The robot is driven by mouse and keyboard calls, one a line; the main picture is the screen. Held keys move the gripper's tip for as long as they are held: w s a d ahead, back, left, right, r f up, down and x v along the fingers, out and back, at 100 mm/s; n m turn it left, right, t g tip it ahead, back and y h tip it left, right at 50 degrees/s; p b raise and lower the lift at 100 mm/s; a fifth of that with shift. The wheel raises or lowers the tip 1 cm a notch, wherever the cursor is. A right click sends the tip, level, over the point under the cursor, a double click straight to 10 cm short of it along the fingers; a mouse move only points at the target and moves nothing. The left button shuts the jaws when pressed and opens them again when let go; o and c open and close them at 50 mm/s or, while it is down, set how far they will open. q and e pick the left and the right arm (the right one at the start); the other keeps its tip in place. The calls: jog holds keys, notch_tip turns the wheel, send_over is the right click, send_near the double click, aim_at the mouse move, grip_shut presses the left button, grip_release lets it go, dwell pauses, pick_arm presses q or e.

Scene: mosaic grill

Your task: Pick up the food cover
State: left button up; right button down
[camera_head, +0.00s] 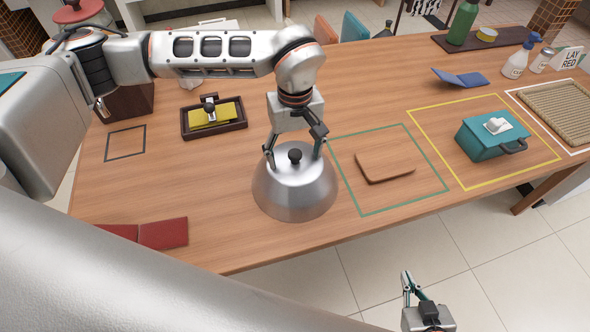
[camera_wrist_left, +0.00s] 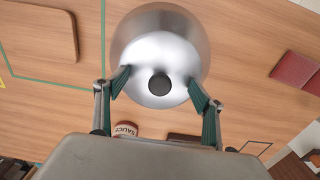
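The food cover (camera_head: 295,192) is a shiny silver dome with a black knob on top. It stands on the wooden table, left of the green outline, and also shows in the left wrist view (camera_wrist_left: 160,30). My left gripper (camera_head: 294,160) is directly above it, pointing down, with its fingers spread wide on either side of the knob. In the left wrist view the open fingers (camera_wrist_left: 160,88) overlap the dome, with the knob between them and clear of both. My right gripper (camera_head: 415,290) is low in the head view, off the table's front edge; its fingers are partly seen.
A brown board (camera_head: 385,167) lies inside the green outline, right of the cover. A teal box (camera_head: 484,142) sits in the yellow outline. A dark tray (camera_head: 186,124) with a yellow item is behind left.

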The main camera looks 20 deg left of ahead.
pick_arm(q)
grip_shut()
